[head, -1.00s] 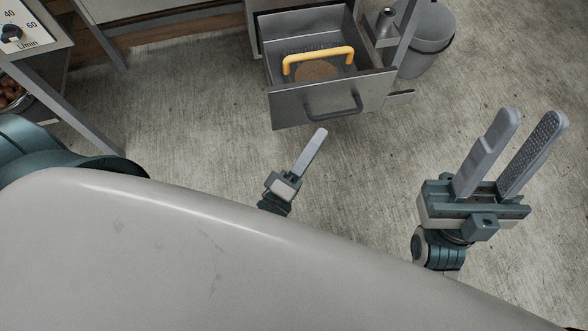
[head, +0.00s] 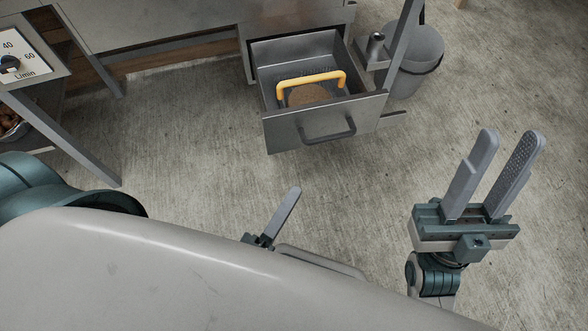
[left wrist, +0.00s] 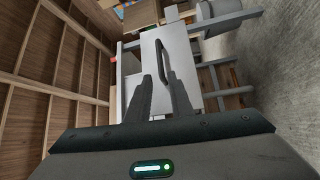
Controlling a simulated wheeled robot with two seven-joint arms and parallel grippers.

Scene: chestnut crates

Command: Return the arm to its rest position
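My left gripper (head: 285,208) shows low in the middle of the head view, with one finger visible and the rest hidden behind my pale body. In the left wrist view my left gripper (left wrist: 159,76) has its two fingers apart, with nothing held between them. They point toward the drawer front, with its dark handle (left wrist: 160,62) beyond them. My right gripper (head: 510,144) is open and empty over the floor at the right of the head view.
A grey metal drawer (head: 285,134) stands pulled out, holding a yellow-handled tool (head: 311,79). A grey bin (head: 415,62) stands right of it. A bench with a dial panel (head: 22,55) is at upper left. Bare floor (head: 190,150) lies between the drawer and me.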

